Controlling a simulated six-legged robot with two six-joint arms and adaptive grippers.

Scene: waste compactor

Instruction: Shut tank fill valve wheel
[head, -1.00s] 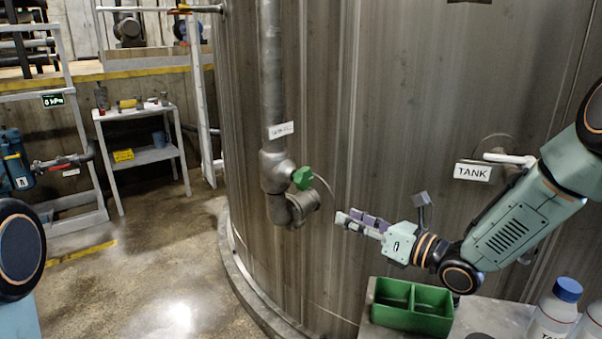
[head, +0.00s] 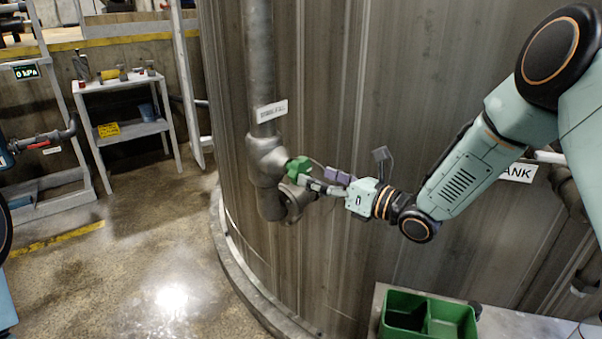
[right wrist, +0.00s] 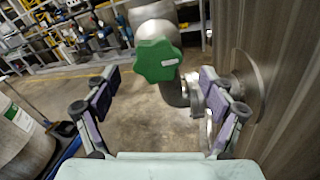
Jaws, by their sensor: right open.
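The green valve wheel (head: 298,169) sits on a grey pipe fitting (head: 268,160) at the tank's wall. A label (head: 271,111) is fixed to the pipe above it. In the right wrist view the wheel (right wrist: 157,61) shows face-on, beyond the fingertips and between them. My right gripper (head: 322,182) is open and empty, with its fingers close to the wheel; in the right wrist view its fingers (right wrist: 158,80) stand wide apart. I cannot tell whether they touch the wheel. My left gripper is not in view.
The large ribbed tank (head: 400,110) fills the right side. A green divided bin (head: 428,318) stands on a bench below my right arm. A small shelf table (head: 125,130) stands at the left. The floor between is clear.

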